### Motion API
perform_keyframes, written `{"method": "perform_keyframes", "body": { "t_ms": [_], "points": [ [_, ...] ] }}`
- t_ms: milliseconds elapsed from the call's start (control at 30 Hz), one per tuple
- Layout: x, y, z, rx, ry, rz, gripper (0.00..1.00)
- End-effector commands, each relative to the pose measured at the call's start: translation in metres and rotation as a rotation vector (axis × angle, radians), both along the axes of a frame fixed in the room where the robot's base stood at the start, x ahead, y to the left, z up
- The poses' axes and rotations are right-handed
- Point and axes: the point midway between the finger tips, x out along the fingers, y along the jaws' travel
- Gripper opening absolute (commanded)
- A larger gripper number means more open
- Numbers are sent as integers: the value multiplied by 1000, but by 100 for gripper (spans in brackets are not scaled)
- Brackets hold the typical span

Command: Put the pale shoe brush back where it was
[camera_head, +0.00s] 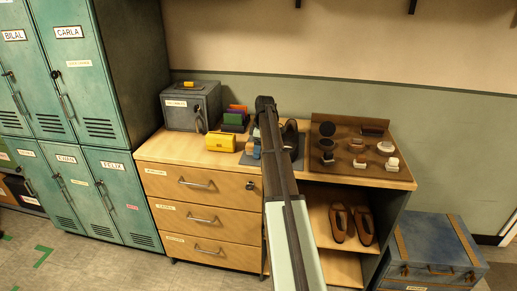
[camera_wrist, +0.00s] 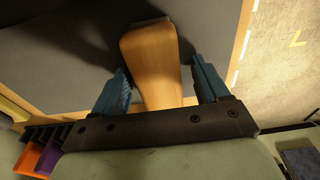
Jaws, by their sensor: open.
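In the wrist view a smooth, pale tan wooden piece (camera_wrist: 156,60) lies over a dark grey mat (camera_wrist: 70,60); it may be the pale shoe brush, but no bristles show. My gripper (camera_wrist: 162,88) is open, with its blue fingers on either side of the piece's near end. A gap shows at the right finger; contact on the left is unclear. In the head view my arm hides most of the mat (camera_head: 299,164), and a small tan piece (camera_head: 249,148) shows beside my gripper (camera_head: 256,149). A brown board (camera_head: 345,170) on the right holds several dark and pale shoe-care items.
A yellow case (camera_head: 220,142), coloured boxes (camera_head: 235,119) and a grey metal box (camera_head: 191,105) stand left of my arm on the wooden cabinet (camera_head: 165,150). A dark object (camera_head: 290,132) sits just right of my arm. Brown shoes (camera_head: 352,224) are on the shelf below.

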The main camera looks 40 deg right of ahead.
Motion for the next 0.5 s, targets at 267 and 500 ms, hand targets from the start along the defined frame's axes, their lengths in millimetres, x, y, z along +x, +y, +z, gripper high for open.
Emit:
{"method": "perform_keyframes", "body": {
  "t_ms": [267,500],
  "points": [
    [0,-1,10,-1,-1,0,74],
    [-3,-5,49,-1,-2,0,74]
  ]
}}
